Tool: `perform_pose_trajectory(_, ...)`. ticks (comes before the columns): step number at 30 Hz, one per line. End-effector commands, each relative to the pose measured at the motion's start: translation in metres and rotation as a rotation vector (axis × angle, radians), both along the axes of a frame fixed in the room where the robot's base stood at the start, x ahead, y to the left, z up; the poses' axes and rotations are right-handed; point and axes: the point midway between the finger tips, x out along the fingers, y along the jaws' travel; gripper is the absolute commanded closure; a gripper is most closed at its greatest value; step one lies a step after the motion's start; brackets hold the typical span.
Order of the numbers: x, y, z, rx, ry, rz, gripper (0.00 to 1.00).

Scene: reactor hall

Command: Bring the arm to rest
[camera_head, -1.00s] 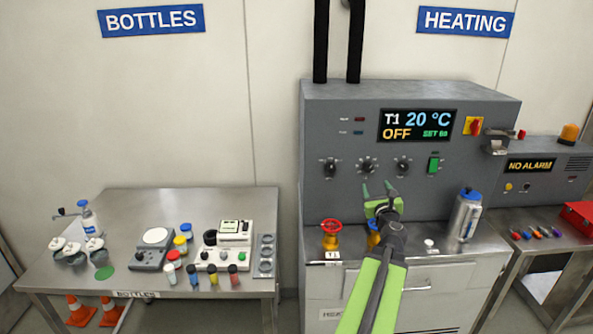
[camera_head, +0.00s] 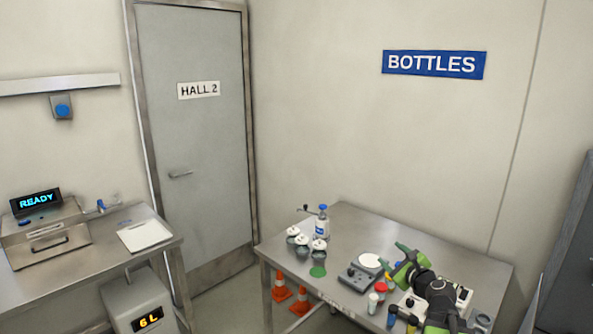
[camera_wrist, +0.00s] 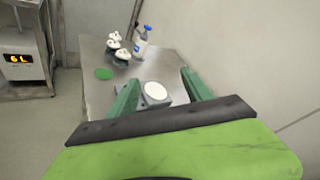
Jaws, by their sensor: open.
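My green and black arm reaches up from the lower right of the head view. My gripper (camera_head: 394,257) is open and empty, held in front of the bottles table (camera_head: 345,218). In the wrist view its two green fingers (camera_wrist: 160,84) stand apart, with the grey device and its white round plate (camera_wrist: 155,91) seen between them. The arm hides part of the small items on the right of the table.
The table holds lidded pots (camera_head: 303,243), a blue-capped bottle (camera_head: 322,224), a green disc (camera_head: 318,271) and several small jars. Orange cones (camera_head: 280,288) stand beneath. A closed door (camera_head: 195,130) and a side bench (camera_head: 120,243) are at left. Floor shows between bench and table.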

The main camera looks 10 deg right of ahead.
Motion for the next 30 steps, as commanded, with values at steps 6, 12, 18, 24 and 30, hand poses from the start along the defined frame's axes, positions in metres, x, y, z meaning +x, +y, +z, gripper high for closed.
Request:
perform_pose_trajectory(6, 0.008, 0.187, -0.053, -0.395, 0.144, 0.457, 0.42)
perform_pose_trajectory(12, -0.043, 0.306, -0.118, -0.882, 0.265, 0.950, 0.42)
perform_pose_trajectory(18, -0.128, 0.277, -0.178, -1.426, 0.473, 1.528, 0.42)
perform_pose_trajectory(24, -0.175, 0.237, -0.186, -1.587, 0.529, 1.920, 0.42)
perform_pose_trajectory(30, -0.177, 0.240, -0.186, -1.608, 0.489, 1.965, 0.42)
